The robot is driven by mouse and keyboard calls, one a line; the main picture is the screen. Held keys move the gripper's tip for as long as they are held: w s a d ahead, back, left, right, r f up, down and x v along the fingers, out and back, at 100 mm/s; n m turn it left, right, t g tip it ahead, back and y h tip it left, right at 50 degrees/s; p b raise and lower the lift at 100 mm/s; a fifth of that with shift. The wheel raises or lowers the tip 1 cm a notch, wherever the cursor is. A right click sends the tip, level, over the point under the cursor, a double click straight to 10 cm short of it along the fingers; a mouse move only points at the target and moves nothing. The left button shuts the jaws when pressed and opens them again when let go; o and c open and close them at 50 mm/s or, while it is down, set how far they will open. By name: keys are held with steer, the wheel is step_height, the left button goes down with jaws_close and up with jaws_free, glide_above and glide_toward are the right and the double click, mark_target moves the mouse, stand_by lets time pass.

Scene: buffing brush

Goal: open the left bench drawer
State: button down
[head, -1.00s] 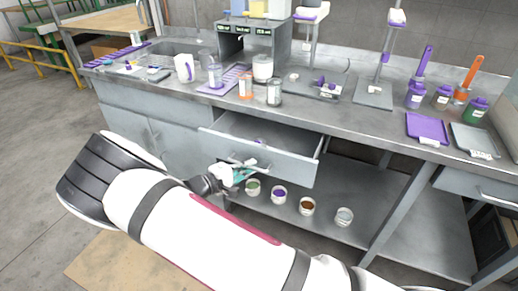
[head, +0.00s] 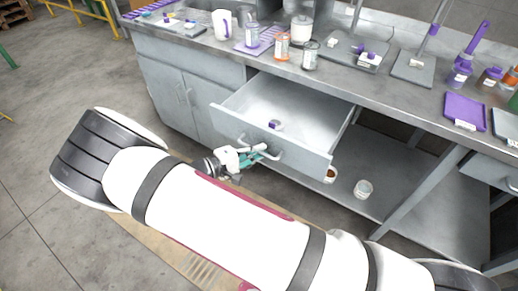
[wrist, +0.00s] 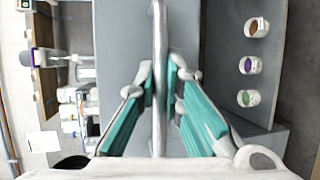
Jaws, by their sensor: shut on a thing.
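The left bench drawer (head: 285,107) stands well open in the head view, pulled out from under the bench top. A small purple-and-white item (head: 275,125) lies inside it. My gripper (head: 257,155) is at the drawer front, shut on the bar handle (head: 268,152). In the wrist view the handle (wrist: 159,60) runs as a metal bar between the teal fingers of my gripper (wrist: 161,85). Part of the handle is hidden by the fingers in the head view.
The bench top (head: 345,83) carries cups, jars and trays. The lower shelf (head: 385,190) holds several small cups, partly hidden by the drawer. A closed cabinet (head: 180,95) is left of the drawer. Open floor (head: 60,130) lies at the left.

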steer(key=c, duration=1.7)
jaws_free()
steer(key=shift+a, duration=0.15)
steer(key=v, duration=1.1)
steer(key=shift+s+a+r, duration=0.1)
steer(key=shift+s+a, duration=0.15)
steer(key=shift+a, duration=0.05)
